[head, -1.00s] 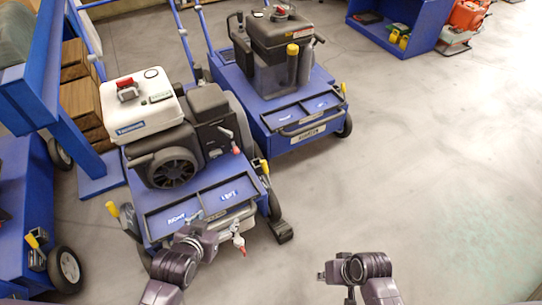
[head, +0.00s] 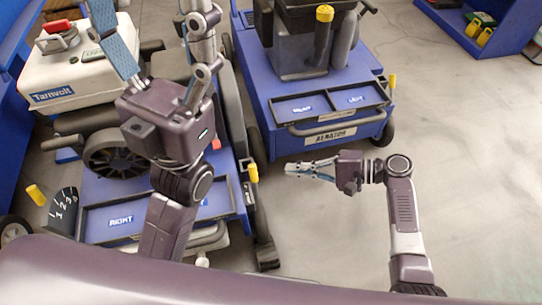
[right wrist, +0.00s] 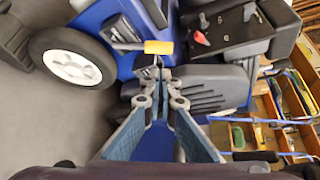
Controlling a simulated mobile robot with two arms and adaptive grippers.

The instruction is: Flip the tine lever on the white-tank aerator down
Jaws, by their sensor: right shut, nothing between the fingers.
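The white-tank aerator (head: 68,95) stands at the left in the head view, with a blue deck and black engine. A yellow-tipped handle (head: 251,172) shows at its right front edge and another (head: 36,195) at its left; no label tells which is the tine lever. My right gripper (head: 290,170) is shut and empty, right of this aerator and pointing left. In the right wrist view its fingertips (right wrist: 161,75) point at a yellow handle (right wrist: 158,47) by a wheel; contact is unclear. My left gripper (head: 155,45) is open above the aerator and hides part of it.
A second blue aerator (head: 300,140) with a dark tank stands to the right, behind my right gripper. A blue shelf unit (head: 510,30) is at the far right. Grey floor at the right is clear. A red-knobbed lever (right wrist: 201,38) shows in the right wrist view.

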